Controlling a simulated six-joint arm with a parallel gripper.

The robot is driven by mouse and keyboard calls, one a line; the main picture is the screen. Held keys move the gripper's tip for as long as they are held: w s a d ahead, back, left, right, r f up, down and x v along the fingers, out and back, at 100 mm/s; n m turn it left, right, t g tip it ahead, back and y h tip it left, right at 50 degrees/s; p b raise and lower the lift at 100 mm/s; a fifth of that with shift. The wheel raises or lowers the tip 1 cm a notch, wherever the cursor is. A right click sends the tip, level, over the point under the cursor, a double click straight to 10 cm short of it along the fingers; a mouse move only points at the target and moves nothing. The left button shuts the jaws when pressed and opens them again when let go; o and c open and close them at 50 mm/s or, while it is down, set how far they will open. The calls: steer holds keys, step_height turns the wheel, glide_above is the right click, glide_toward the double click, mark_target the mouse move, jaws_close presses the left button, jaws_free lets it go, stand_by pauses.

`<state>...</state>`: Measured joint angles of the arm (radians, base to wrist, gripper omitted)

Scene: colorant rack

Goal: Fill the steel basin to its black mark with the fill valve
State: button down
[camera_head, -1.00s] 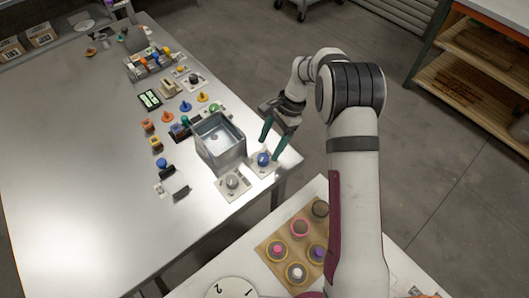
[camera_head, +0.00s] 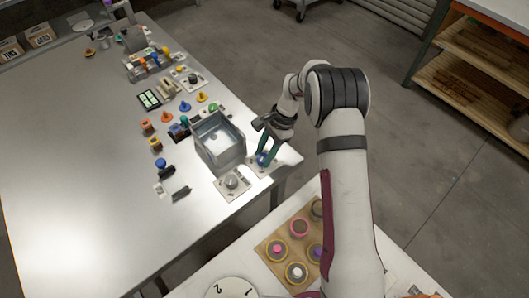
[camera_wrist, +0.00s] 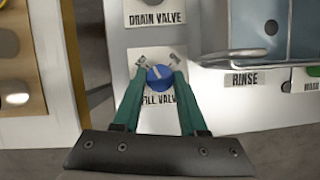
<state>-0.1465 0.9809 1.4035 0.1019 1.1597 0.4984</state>
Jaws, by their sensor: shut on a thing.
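The steel basin (camera_head: 219,140) stands near the right end of the metal table. Its inside looks pale, with a bright surface that may be water; the level and the black mark cannot be made out. The blue fill valve knob (camera_wrist: 159,84) sits on a white plate whose label is partly hidden. My gripper (camera_head: 263,159) is shut on this knob from above, with a teal finger on each side in the wrist view. The basin edge also shows in the wrist view (camera_wrist: 232,56), beside the RINSE label.
The grey drain valve knob (camera_head: 231,181) is beside the fill valve, in front of the basin. Several small coloured knobs and blocks stand left of and behind the basin. The left part of the table (camera_head: 70,170) is clear. A board of coloured pots (camera_head: 280,240) lies nearer me.

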steer(key=n+g+h, duration=0.1)
steer(key=n, duration=0.3)
steer(key=shift+w, duration=0.1)
steer(key=shift+c, duration=2.2)
jaws_free()
steer(key=v, duration=1.5)
steer(key=shift+a+r, duration=0.25)
steer(key=shift+r, duration=0.2)
steer(key=shift+w, duration=0.15)
